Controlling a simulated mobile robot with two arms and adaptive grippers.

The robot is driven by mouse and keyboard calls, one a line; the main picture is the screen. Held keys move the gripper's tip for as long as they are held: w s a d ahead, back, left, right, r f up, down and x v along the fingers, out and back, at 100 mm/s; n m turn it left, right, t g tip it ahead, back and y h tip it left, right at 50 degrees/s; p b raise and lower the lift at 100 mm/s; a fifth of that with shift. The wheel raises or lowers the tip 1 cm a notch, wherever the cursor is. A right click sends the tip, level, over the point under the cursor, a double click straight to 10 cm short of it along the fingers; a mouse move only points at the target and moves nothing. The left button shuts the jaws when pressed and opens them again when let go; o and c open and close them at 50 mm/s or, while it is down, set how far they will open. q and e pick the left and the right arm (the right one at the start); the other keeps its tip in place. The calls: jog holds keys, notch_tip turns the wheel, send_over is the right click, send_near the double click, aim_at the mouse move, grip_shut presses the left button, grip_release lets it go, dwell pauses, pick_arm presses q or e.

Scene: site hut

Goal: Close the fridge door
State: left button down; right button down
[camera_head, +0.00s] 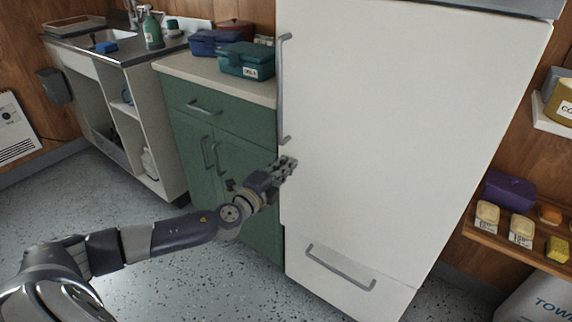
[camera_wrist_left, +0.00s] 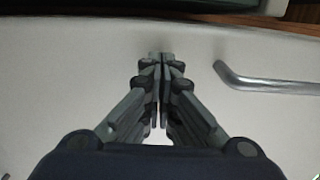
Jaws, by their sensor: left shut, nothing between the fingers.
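The white fridge door (camera_head: 400,120) fills the middle and right of the head view. It looks flush with the fridge body, with no gap that I can see. Its long vertical handle (camera_head: 283,90) is on its left edge. In the left wrist view the door surface (camera_wrist_left: 60,80) lies behind my fingers, and a handle end (camera_wrist_left: 270,85) shows at the right. My left gripper (camera_head: 290,164) is shut and empty, at the door's left edge just below the handle; it also shows in the left wrist view (camera_wrist_left: 161,58). Contact with the door is unclear. My right gripper is not in view.
A lower drawer with a handle (camera_head: 340,267) is under the door. A green cabinet (camera_head: 225,140) stands left of the fridge, with lidded boxes (camera_head: 246,60) on its counter. A sink unit (camera_head: 105,50) is farther left. A shelf (camera_head: 520,240) with small containers is at right.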

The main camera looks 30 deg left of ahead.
pick_arm(q)
jog(key=shift+w, duration=0.3)
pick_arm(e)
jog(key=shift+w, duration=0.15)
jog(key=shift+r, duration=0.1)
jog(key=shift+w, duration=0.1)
